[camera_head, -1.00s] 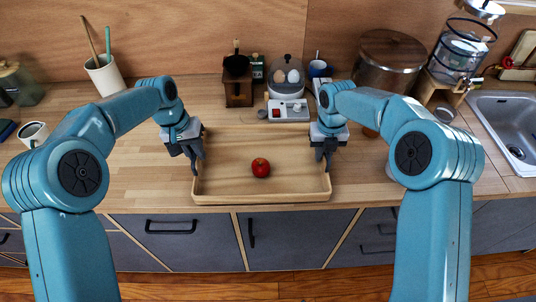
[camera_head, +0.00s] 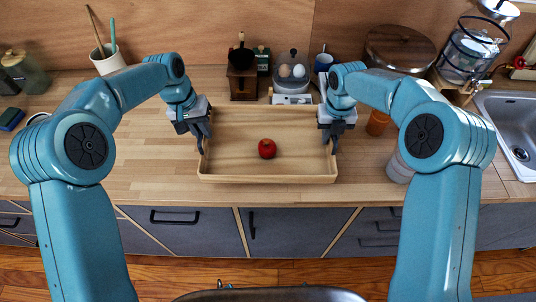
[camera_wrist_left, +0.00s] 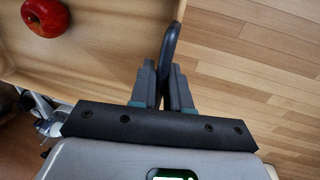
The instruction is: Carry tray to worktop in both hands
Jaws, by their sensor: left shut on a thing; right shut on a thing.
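The wooden tray (camera_head: 270,178) is over the worktop (camera_head: 150,165) in the head view, roughly level. I cannot tell whether its underside touches the worktop. A red apple (camera_head: 267,148) sits inside it near the middle; it also shows in the left wrist view (camera_wrist_left: 45,16). My left gripper (camera_head: 203,140) is shut on the tray's left side. In the left wrist view its fingers (camera_wrist_left: 162,85) close around a dark loop handle (camera_wrist_left: 171,45). My right gripper (camera_head: 331,140) is shut at the tray's right side; its handle is hidden by the fingers.
An egg cooker (camera_head: 292,85) and a coffee grinder (camera_head: 242,80) stand close behind the tray. An orange jar (camera_head: 377,123) and a pale cylinder (camera_head: 399,168) stand to the right, before the sink (camera_head: 515,130).

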